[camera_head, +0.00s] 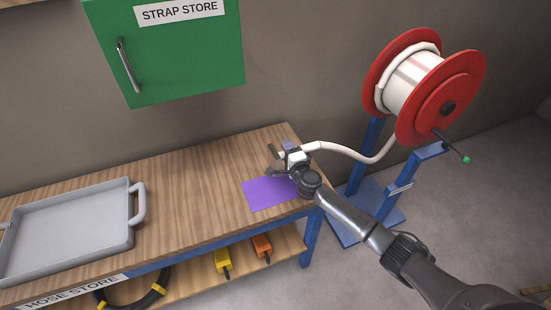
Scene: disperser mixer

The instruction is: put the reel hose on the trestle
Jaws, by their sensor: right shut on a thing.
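The reel hose (348,151) is a white hose that runs from a red-flanged reel (461,84) at the right, sagging down and then left to my right gripper. My right gripper (283,160) is shut on the hose near its free end, over the back right part of the wooden-topped trestle (190,175). The jaws partly hide the hose end. I cannot tell whether the end touches the top. A purple mat (265,194) lies on the trestle just below the gripper. My left gripper is not in view.
A grey tray (130,245) stands on the trestle's left part. A green STRAP STORE cabinet (190,55) hangs above. The reel's blue stand (375,140) is right of the trestle. Yellow (222,260) and orange (262,246) items and a black coil (155,292) are on the shelf below.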

